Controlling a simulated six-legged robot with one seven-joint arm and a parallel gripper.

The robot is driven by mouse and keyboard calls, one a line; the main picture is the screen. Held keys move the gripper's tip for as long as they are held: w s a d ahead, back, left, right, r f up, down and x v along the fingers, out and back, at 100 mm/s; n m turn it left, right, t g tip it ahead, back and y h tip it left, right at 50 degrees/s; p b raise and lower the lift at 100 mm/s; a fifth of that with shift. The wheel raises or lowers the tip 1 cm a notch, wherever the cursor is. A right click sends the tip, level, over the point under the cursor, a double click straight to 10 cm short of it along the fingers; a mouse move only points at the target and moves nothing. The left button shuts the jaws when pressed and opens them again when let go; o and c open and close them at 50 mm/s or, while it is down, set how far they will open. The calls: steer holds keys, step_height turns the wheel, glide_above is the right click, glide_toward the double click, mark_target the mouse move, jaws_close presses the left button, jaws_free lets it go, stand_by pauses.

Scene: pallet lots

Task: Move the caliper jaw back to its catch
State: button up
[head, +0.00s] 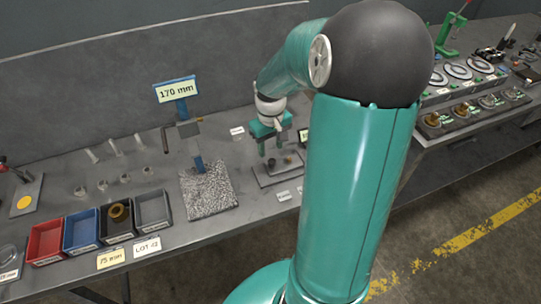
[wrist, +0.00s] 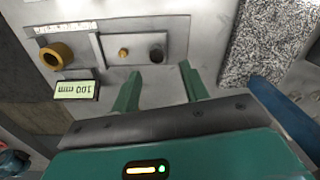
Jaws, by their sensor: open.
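A blue upright post (head: 185,113) with a 170 mm sign stands on a speckled stone block. A metal fixture plate (wrist: 185,32) lies below my gripper, bearing a small brass peg (wrist: 123,53) and a dark round knob (wrist: 157,53). I cannot tell which of these devices is the caliper. My gripper (wrist: 160,72) is open and empty, its fingertips close to the knob in the picture. In the head view my gripper (head: 270,142) hangs over the fixture, right of the post.
Red (head: 46,241), blue (head: 81,231), black and grey bins line the front edge. A wall backs the bench.

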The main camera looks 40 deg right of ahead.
step_height(320, 180, up, 7)
steer(key=shift+a, duration=0.1)
stand_by(0.6)
steer(key=s+a+r+t, duration=0.2)
steer(key=s+a+r, duration=0.1)
steer(key=a, duration=0.4)
steer(key=s+a+r+t, duration=0.1)
steer(key=s+a+r, duration=0.3)
steer(key=a, duration=0.3)
steer(key=s+a+r+n+t, duration=0.1)
steer(key=s+a+r+t, duration=0.1)
steer(key=s+a, duration=0.3)
steer(key=shift+s+a+r+t, duration=0.25)
steer(key=shift+a+r+t, duration=0.05)
steer(key=shift+a+r, duration=0.65)
steer(key=shift+c, duration=1)
